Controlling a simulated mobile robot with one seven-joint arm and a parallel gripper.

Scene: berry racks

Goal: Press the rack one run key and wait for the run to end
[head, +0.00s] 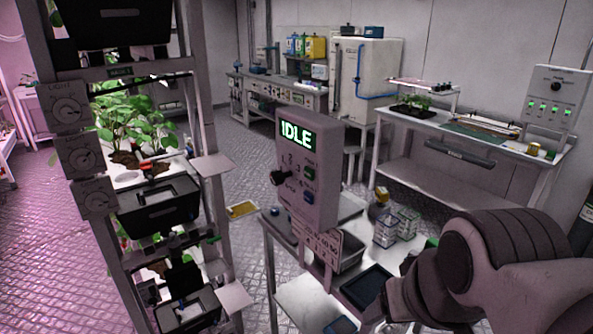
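A grey control box (307,170) stands upright on a post in the middle of the head view. Its lit display (296,136) reads IDLE in green. My arm shows at the lower right, apart from the box. My gripper's fingers are not visible. The plant rack (217,165) stands left of the box.
A cart (300,297) with a grey bin, small bottles and boxes, and a dark tray (367,287) stands below the box. Three dials (68,110) are on the rack's left post. Benches line the back.

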